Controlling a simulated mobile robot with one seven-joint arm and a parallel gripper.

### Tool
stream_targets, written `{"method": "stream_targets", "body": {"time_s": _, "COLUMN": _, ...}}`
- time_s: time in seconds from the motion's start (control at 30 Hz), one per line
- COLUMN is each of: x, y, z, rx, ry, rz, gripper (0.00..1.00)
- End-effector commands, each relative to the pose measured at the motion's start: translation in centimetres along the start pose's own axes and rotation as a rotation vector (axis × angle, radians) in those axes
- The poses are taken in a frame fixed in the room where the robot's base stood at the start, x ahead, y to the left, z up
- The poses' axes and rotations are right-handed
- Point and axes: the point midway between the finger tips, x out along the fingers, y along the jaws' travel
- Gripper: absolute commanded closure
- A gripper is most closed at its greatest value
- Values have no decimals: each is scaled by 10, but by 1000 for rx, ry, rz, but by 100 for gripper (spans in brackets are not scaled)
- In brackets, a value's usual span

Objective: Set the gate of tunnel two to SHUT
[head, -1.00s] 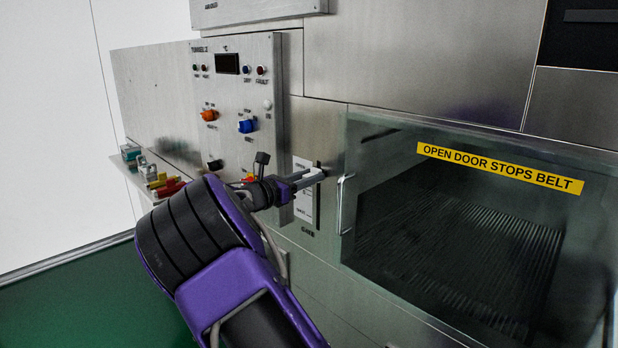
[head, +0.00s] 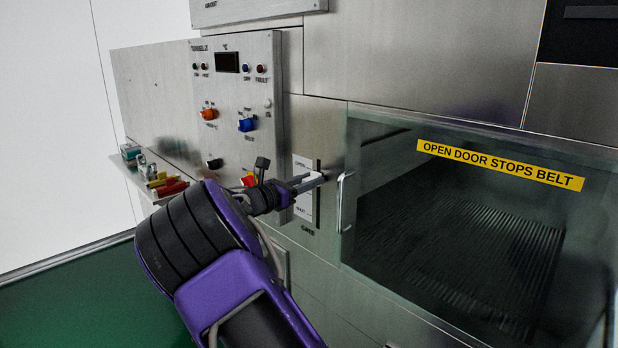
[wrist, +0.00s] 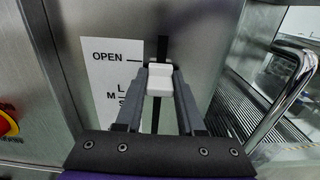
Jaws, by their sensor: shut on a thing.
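A white slider knob (wrist: 160,78) sits on a dark vertical slot (wrist: 162,48) beside the plate, near the OPEN end and a little below the OPEN line. My gripper (head: 312,181) is shut on the knob, with one finger on each side of it; the fingertips also show in the wrist view (wrist: 160,82).
The tunnel door handle (head: 341,203) stands out just right of the slot. The TUNNEL 2 control panel (head: 237,90) with its knobs is to the left, with a red and yellow switch (wrist: 8,122) near my gripper. A shelf with coloured items (head: 160,185) is further left.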

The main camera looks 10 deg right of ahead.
Motion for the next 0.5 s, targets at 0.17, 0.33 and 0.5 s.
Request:
{"method": "stream_targets", "body": {"time_s": 0.17, "x": -1, "y": -1, "z": -68, "rx": -12, "ry": 9, "rz": -2, "gripper": 100}}
{"method": "stream_targets", "body": {"time_s": 0.33, "x": -1, "y": -1, "z": -109, "rx": -8, "ry": 7, "rz": -2, "gripper": 100}}
{"method": "stream_targets", "body": {"time_s": 0.5, "x": -1, "y": -1, "z": -127, "rx": -5, "ry": 6, "rz": -2, "gripper": 100}}
